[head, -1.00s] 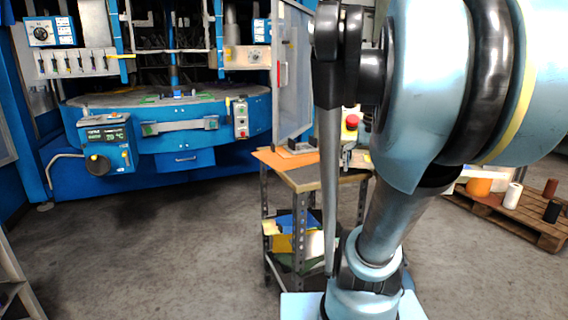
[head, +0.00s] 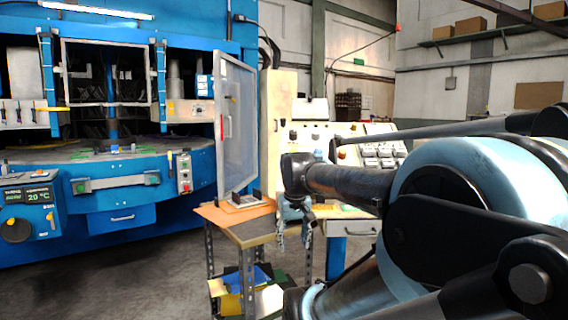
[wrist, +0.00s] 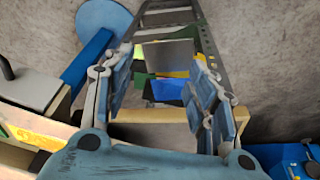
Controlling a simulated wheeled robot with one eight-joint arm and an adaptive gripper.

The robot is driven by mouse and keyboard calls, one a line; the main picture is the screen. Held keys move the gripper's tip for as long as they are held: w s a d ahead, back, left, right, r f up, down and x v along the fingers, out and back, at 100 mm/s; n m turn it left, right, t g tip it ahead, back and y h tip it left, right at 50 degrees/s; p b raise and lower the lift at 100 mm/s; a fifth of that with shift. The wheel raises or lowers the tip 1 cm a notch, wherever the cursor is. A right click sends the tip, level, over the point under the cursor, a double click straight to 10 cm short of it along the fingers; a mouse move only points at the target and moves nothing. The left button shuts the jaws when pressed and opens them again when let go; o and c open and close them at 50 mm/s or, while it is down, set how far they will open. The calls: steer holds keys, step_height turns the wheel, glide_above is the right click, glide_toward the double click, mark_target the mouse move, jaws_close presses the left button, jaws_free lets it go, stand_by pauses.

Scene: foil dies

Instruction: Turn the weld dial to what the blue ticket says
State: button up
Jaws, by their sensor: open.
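A blue control box (head: 30,210) at the left has a green display reading 20 °C and a round black dial (head: 15,230). The labels are too small to read, so I cannot confirm that this is the weld dial. My gripper (head: 294,232) points down beside the small cart, far right of that dial. In the wrist view its two fingers (wrist: 165,88) are spread with nothing held. Blue, yellow, white and green sheets lie on the cart's lower shelf. The blue sheet (wrist: 168,90) shows between the fingers, well below them; I see no readable writing on it.
The cart's top (head: 250,232) carries an orange sheet and a small stand. A clear guard panel (head: 236,125) stands behind it. A console (head: 370,145) with several buttons is behind my arm. The floor (head: 130,275) left of the cart is clear.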

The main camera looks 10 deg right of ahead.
steer(key=w+d+r, duration=0.3)
steer(key=w+r, duration=1.4)
steer(key=r, duration=0.4)
steer(key=t+h, duration=0.1)
steer(key=t, duration=0.1)
glide_toward(293, 150)
steer(key=x, duration=1)
steer(key=shift+w+d+f, duration=0.1)
steer(key=shift+d+f, duration=0.05)
steer(key=c, duration=1)
steer(key=shift+d, duration=0.1)
steer(key=shift+c, duration=0.2)
